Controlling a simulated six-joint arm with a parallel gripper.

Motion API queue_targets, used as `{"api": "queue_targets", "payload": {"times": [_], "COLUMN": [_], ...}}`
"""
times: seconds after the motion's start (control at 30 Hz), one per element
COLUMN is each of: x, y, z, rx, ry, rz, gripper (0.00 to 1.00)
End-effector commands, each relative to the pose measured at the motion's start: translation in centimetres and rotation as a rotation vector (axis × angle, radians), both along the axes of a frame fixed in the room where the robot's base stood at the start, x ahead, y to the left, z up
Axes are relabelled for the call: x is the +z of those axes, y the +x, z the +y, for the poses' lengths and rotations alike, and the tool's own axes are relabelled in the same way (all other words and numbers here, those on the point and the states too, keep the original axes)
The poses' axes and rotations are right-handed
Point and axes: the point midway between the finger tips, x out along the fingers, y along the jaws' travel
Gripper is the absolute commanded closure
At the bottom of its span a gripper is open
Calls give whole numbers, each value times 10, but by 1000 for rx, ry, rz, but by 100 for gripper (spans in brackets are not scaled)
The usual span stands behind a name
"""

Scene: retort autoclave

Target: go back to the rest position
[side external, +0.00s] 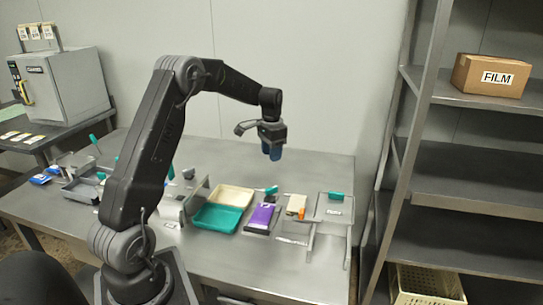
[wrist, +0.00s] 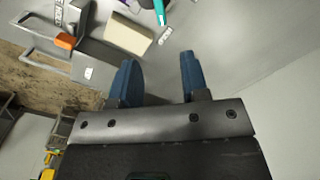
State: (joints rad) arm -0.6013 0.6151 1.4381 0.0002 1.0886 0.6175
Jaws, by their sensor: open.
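My gripper (side external: 272,151) hangs above the back of the steel table, fingers pointing down, with nothing between them in the side view. In the wrist view the two blue fingers of my gripper (wrist: 160,82) stand apart and empty. The arm is raised and bent over the table (side external: 325,170). No object touches the fingers.
Below are a teal tray (side external: 218,218), a cream tray (side external: 232,196), a purple packet (side external: 260,216) and wire stands (side external: 335,212). A shelf rack (side external: 470,190) with a FILM box (side external: 490,76) stands right. An autoclave (side external: 62,88) is at left. The air around my gripper is clear.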

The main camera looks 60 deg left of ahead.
Motion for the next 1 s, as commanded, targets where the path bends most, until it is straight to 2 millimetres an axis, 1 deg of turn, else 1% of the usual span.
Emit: {"api": "queue_targets", "payload": {"times": [0.17, 0.27, 0.37, 0.4, 0.47, 0.5, 0.57, 0.6, 0.67, 0.7, 0.77, 0.83, 0.9, 1.0], "x": [1, 14, 39, 52, 71, 82, 97, 106, 118, 125, 132, 139, 142, 142], "y": [0, -1, -6, -10, -19, -26, -39, -49, -65, -76, -95, -117, -141, -174], "z": [-2, -14, -42, -57, -82, -99, -123, -139, -162, -176, -196, -218, -237, -260], "rx": [-1, -4, -6, -6, -6, -6, -4, -4, -1, -1, 1, 1, 3, 6], "ry": [1, 10, 28, 37, 48, 55, 64, 67, 72, 73, 73, 69, 63, 48], "rz": [-2, -16, -47, -67, -95, -115, -146, -167, -200, -222, -255, -294, -334, -388], "gripper": [58, 58, 58, 58, 58, 58, 58, 58, 58, 58, 58, 58, 58, 58]}}
